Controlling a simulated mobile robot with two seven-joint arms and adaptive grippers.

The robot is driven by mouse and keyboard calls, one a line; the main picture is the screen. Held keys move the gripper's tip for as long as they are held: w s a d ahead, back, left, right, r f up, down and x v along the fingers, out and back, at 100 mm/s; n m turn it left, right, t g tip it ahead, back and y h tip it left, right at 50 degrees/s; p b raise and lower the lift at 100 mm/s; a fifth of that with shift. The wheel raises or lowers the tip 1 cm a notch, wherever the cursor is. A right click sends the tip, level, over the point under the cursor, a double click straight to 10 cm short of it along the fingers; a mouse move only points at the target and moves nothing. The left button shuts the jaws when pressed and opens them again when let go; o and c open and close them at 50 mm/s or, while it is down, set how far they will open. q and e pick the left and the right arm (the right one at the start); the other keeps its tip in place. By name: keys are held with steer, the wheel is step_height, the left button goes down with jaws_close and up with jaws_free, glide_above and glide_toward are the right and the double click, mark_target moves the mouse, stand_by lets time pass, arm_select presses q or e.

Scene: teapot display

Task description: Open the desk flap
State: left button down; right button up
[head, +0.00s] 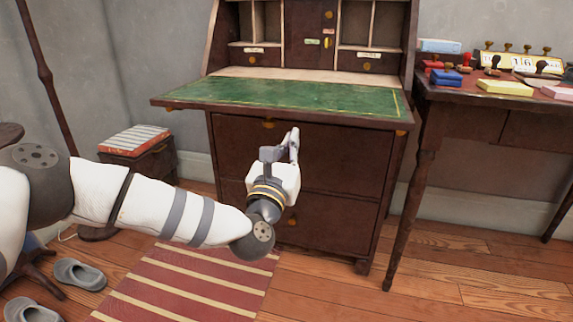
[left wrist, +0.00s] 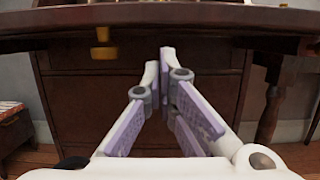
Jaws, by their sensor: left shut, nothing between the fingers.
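The desk flap (head: 290,97) is down and lies about level, with its green, gold-edged writing surface facing up. Its underside edge also shows across the top of the left wrist view (left wrist: 215,27). The desk (head: 325,158) behind it is dark brown wood. My left gripper (head: 294,133) is shut and empty, in front of the desk's drawers and just below the flap's front edge. In the left wrist view its fingers (left wrist: 164,55) come together at the tips and point at the drawer front. My right gripper is not in view.
The desk's open upper part shows pigeonholes and a small central door (head: 309,35). A side table (head: 470,105) with stamps and coloured boxes stands at right. A striped rug (head: 190,285) and grey slippers (head: 80,274) lie on the floor.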

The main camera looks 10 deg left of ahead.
mark_target(289, 113)
arm_select(q)
steer(key=shift+r, duration=0.7)
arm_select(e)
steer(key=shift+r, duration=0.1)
arm_select(q)
steer(key=shift+r, duration=0.1)
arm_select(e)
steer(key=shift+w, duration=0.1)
arm_select(q)
steer(key=shift+g, duration=0.5)
steer(key=r+p, duration=0.4)
steer(key=r, duration=0.1)
steer(key=shift+s+p, duration=0.25)
steer(key=shift+p, duration=0.05)
steer(key=shift+r, duration=0.55)
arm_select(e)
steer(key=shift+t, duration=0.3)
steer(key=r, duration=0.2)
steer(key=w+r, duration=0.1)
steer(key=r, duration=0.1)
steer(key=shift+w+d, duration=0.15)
